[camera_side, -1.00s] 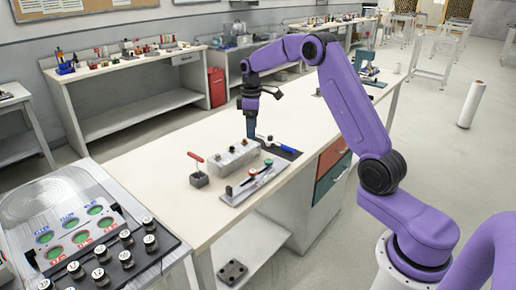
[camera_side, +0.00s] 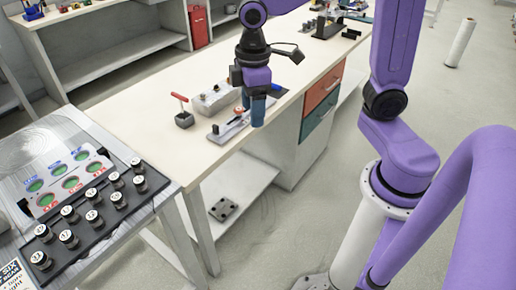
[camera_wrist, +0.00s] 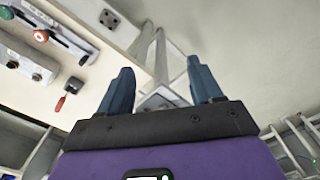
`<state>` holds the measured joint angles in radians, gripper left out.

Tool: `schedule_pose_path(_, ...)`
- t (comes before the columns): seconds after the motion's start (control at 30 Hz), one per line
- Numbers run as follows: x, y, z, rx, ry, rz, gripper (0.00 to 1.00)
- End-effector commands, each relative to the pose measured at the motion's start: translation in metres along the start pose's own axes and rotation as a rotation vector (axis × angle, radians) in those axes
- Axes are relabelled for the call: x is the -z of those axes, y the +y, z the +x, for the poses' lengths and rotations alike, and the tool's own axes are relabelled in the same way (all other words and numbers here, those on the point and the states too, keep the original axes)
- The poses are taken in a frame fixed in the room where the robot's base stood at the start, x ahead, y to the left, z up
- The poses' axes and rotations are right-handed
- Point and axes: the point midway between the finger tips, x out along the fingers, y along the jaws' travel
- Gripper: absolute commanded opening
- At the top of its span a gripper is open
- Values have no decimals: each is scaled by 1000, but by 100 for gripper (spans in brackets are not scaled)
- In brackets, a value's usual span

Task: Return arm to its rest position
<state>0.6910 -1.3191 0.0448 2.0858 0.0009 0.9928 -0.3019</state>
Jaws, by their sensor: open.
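My gripper (camera_side: 258,108) hangs from the raised purple arm, above the right edge of the long workbench in the side view. In the wrist view my gripper (camera_wrist: 162,88) shows two blue fingers spread apart, with nothing between them. The floor and a bench frame lie beyond the fingers. The workbench (camera_side: 140,120) has a pale top, and a bare part of it also shows in the wrist view (camera_wrist: 105,65).
A grey box with knobs (camera_side: 212,98), a plate with coloured buttons (camera_side: 232,126) and a red-handled lever switch (camera_side: 183,117) stand on the bench near my gripper. A side table (camera_side: 60,130) at left holds several cylinders and a panel with green windows. Floor at right is largely clear.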

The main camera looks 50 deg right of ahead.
Motion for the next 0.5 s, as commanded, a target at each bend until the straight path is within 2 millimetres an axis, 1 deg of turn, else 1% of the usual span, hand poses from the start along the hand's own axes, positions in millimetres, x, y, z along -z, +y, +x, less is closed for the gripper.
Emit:
schedule_pose_path(0.03, -10, -16, 0, 0, 2, -21, 65)
schedule_pose_path(0.17, -38, -52, 2, 2, 7, -63, 65)
schedule_pose_path(0.2, -47, -62, 2, 3, 7, -76, 65)
schedule_pose_path(0.33, -78, -90, 7, 6, 10, -115, 65)
schedule_pose_path(0.4, -93, -100, 10, 7, 12, -133, 65)
schedule_pose_path(0.5, -110, -111, 14, 9, 12, -153, 65)
